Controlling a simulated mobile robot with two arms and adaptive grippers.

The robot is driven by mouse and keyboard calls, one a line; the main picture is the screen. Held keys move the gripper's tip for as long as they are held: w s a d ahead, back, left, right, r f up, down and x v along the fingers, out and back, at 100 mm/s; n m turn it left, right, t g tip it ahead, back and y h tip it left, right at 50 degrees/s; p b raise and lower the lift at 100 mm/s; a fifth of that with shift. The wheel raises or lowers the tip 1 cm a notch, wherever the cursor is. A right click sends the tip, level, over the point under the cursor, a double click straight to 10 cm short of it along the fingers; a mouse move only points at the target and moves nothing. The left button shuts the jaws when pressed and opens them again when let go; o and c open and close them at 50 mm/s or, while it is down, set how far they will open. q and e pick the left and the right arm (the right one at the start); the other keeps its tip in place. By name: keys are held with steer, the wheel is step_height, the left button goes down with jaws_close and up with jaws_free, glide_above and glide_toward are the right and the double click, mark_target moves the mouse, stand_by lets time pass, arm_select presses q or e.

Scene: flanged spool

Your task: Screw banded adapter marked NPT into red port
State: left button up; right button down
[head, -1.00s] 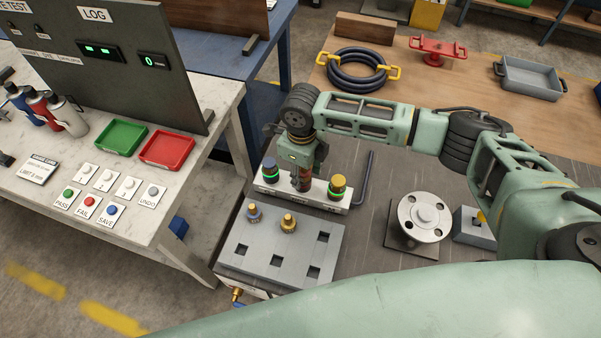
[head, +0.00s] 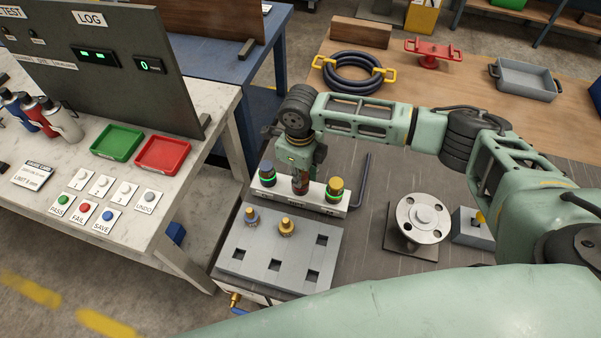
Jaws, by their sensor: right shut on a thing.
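A pale port block (head: 325,204) stands at the back of the dark work mat. Its left port holds a dark blue-grey fitting (head: 267,174) and its right port a brass fitting (head: 335,186), each with a glowing green ring. My right gripper (head: 300,172) points down over the middle port, shut on a reddish-brown adapter (head: 301,184). The gripper hides its upper part; band and marking cannot be read. Green glow shows at its base. A grey rack (head: 260,250) in front holds a grey-purple fitting (head: 251,216) and a brass one (head: 286,227). My left gripper is out of view.
A dark hex key (head: 364,180) lies right of the block. A round steel flange (head: 422,216) and a grey box (head: 471,226) stand further right. The left bench carries a green tray (head: 117,142), a red tray (head: 163,153) and push buttons.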

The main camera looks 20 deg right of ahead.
steer(key=shift+w+d+r+m+p, duration=0.2)
steer(key=shift+w+d+m+p, duration=0.05)
steer(key=shift+m+p, duration=0.05)
steer(key=m+p, duration=0.2)
steer(key=m, duration=0.2)
steer(key=shift+w+m+p, duration=0.1)
steer(key=shift+m+p, duration=0.2)
steer(key=shift+p, duration=0.1)
steer(key=shift+f+m, duration=0.2)
steer(key=shift+m, duration=0.5)
steer(key=c, duration=2)
jaws_free()
steer(key=shift+w+m, duration=0.15)
steer(key=shift+m, duration=0.15)
steer(key=o, duration=0.5)
steer(key=shift+d, duration=0.15)
steer(key=shift+a+r, duration=0.2)
step_height(320, 180, up, 12)
steer(key=shift+d+f, duration=0.1)
steer(key=shift+f, duration=0.15)
